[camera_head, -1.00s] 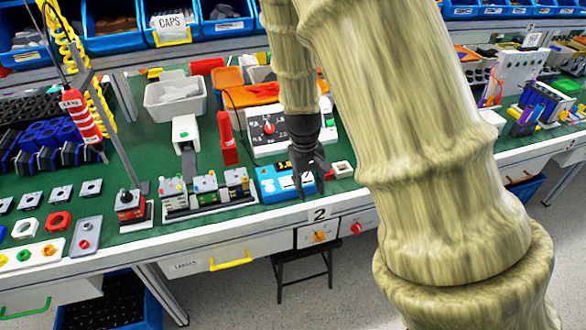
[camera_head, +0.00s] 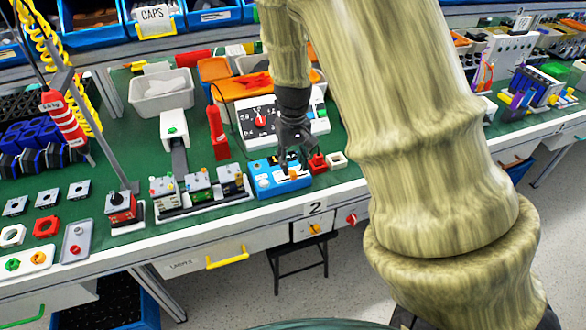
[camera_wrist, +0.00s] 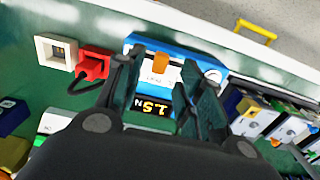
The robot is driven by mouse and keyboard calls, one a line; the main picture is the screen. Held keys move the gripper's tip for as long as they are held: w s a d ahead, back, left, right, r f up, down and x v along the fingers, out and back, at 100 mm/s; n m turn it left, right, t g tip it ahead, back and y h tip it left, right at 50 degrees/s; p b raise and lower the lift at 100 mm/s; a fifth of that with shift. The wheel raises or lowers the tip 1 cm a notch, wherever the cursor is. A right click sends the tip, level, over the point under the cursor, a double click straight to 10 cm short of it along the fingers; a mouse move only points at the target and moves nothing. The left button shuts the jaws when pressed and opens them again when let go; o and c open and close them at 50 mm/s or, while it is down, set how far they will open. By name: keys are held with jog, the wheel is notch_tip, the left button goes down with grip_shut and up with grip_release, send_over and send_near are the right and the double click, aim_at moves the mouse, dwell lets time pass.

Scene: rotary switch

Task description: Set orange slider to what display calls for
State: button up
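The blue box (camera_head: 266,182) sits near the front edge of the green bench. In the wrist view the blue box (camera_wrist: 200,57) carries an orange slider (camera_wrist: 161,72) on a white panel. A dark display (camera_wrist: 153,107) with yellow characters shows upside down; it seems to read about "15 N", but I cannot be sure. My gripper (camera_wrist: 158,85) is open, its two dark fingers apart, with the slider showing between them and slightly beyond the tips. I cannot tell whether a finger touches it. In the head view my gripper (camera_head: 291,160) is over the box and hides part of it.
A red block (camera_wrist: 92,65) with a cable and a white square socket (camera_wrist: 57,52) stand beside the box. On the other side are grey modules (camera_head: 198,181) on a rail. The floor lies beyond the front edge.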

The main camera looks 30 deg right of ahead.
aim_at(293, 172)
jog(key=shift+f, duration=1.7)
grip_shut()
